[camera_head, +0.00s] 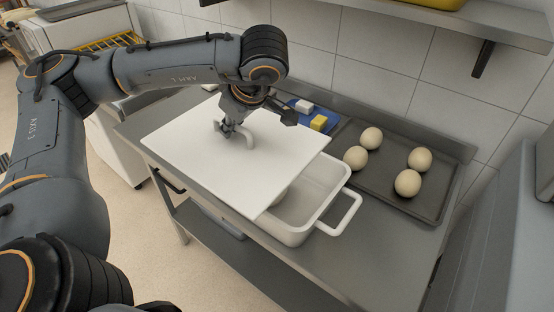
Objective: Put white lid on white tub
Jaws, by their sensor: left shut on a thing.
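The white lid (195,165) is a large flat rectangular panel with a small raised handle (248,138) near its middle. My left gripper (235,130) is shut on the lid's handle. The white tub (335,200) is open, with a loop handle at its right end. The lid overlaps the tub's left part and hides it; the right part of the tub's opening shows. The lid sits to the left of the tub's right end, and I cannot tell whether it touches the rim. My right gripper is not in view.
The tub stands on a steel table (350,265). A dark tray (387,188) with several pale round dough balls (407,183) lies to the right. Behind the lid is a blue board (292,104) with a yellow block (319,123) and a white block. A wall shelf (500,22) hangs above.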

